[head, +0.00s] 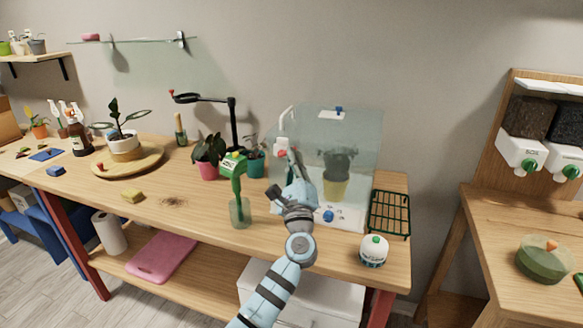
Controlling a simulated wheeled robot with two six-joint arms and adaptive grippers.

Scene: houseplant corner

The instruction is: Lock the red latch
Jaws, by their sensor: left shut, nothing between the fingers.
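A clear glass case (355,130) with a white base stands at the right end of the wooden bench. A small red latch (281,153) shows on a white fitting at its left front edge. My left gripper (291,170) is shut and empty, in front of the case's left front side. Its fingertips point up and lie just below and right of the red latch in the picture. I cannot tell whether they touch it, or how the latch is set. The left wrist hides part of the case's lower front. My right gripper is not in view.
A plant in a yellow pot (334,189) stands inside the case. A green tool in a glass jar (240,212) stands close left of my arm. A green wire rack (390,213) and a white round container (373,251) are to the right. The bench's middle left has free room.

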